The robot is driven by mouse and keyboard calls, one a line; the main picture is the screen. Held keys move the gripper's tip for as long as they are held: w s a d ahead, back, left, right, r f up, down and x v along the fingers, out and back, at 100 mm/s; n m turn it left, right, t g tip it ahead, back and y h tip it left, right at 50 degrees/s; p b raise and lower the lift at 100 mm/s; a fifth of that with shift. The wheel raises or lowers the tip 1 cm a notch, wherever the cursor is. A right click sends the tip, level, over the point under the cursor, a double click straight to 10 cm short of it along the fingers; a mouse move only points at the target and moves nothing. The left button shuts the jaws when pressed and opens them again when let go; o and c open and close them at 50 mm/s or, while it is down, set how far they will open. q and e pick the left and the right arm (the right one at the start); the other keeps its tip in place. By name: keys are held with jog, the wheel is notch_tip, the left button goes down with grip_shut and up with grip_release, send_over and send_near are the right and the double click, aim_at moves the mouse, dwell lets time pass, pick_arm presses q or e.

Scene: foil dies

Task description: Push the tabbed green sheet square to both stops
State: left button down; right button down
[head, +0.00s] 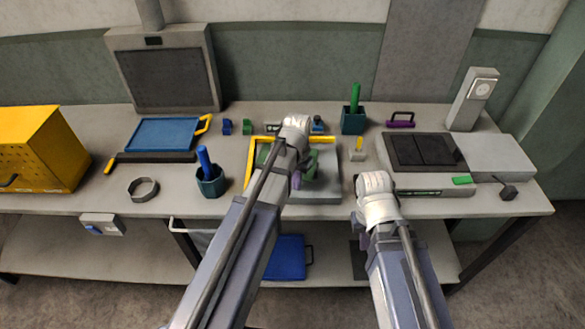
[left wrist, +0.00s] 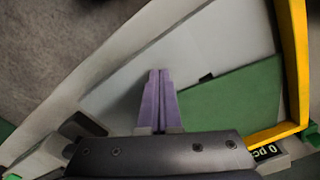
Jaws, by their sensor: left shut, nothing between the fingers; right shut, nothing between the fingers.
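The green sheet (left wrist: 235,98) lies flat on a pale grey plate, in the corner between two yellow stop bars (left wrist: 293,70). A small dark notch or tab shows on its upper edge in the left wrist view. In the head view my arm covers much of the sheet, and the yellow stops (head: 249,165) run along the plate's left and far sides. My left gripper (left wrist: 159,72) is shut and empty, its purple fingers beside the sheet's left edge; I cannot tell whether they touch. My right gripper (head: 365,240) is mostly hidden by its arm, shut, in front of the table edge.
A teal cup (head: 211,184) with a blue handle stands left of the plate. A dark-topped device (head: 425,152) stands right. Behind are a teal holder (head: 353,122) with a green handle and small blocks. A small display (left wrist: 268,152) reads "0 pc". A blue tray (head: 160,134) lies back left.

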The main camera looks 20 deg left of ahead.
pick_arm(q)
jog(key=shift+w+a, duration=0.25)
jog(key=shift+w, duration=0.55)
jog(key=shift+w+a, duration=0.25)
jog(key=shift+w, duration=0.6)
jog(key=shift+w+a, duration=0.25)
jog(key=shift+w, duration=0.55)
jog(key=shift+s, duration=0.2)
jog(key=shift+s+d, duration=0.2)
jog(key=shift+s, duration=0.25)
notch_tip(320, 180, up, 8)
jog(key=p, duration=0.8)
jog(key=s+d, duration=0.5)
jog(key=s, duration=0.4)
jog(key=s+d+m+y, duration=0.1)
jog(key=s+d, duration=0.5)
jog(key=s, duration=0.3)
jog(key=shift+d, duration=0.3)
